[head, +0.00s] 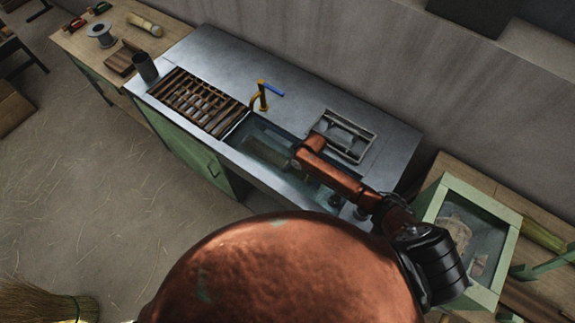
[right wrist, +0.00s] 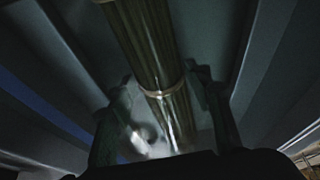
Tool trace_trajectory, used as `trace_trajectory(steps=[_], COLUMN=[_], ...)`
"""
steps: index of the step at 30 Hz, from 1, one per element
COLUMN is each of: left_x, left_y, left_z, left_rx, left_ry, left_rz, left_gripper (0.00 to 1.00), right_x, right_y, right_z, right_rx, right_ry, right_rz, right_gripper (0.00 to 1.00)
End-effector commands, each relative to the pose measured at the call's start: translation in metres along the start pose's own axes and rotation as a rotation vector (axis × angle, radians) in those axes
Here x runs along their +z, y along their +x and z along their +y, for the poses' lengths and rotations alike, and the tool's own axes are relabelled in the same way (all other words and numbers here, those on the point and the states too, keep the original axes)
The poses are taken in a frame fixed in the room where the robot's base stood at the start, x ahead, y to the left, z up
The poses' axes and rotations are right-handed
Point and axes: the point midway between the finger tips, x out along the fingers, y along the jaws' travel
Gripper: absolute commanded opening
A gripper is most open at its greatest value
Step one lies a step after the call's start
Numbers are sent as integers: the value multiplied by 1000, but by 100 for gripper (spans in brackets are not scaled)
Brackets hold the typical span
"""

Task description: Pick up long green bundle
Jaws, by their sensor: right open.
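The long green bundle (right wrist: 148,40) runs lengthwise through the right wrist view, with a thin binding band around it. It lies in a grey metal basin. My right gripper (right wrist: 163,82) is open, with one dark finger on each side of the bundle; I cannot tell whether they touch it. In the head view, my copper right arm reaches over the sink (head: 250,152). A pale green shape (head: 276,146) shows dimly in the sink beside the arm's end. The right gripper's fingers are hard to make out there. My left gripper is out of view.
A yellow and blue tap (head: 262,95) stands behind the sink. A wooden slatted rack (head: 196,100) is left of it, a metal tray (head: 343,135) right. A green-framed box (head: 447,192) stands at the right. A broom (head: 40,303) is on the floor.

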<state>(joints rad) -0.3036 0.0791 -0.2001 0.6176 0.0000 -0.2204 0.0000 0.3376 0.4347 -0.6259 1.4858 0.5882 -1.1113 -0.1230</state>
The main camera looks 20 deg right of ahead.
Motion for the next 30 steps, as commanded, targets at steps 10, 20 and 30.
trace_trajectory(steps=[10,20,30], left_x=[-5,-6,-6], left_y=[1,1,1], left_z=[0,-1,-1], left_rx=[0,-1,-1], left_ry=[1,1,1], left_rz=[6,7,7], left_gripper=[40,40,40], right_x=[-1,-1,-1], right_y=[6,6,5], right_z=[0,0,0], right_rx=[0,0,0], right_ry=[-2,-2,-2], right_rz=[1,0,1], right_gripper=[44,21,12])
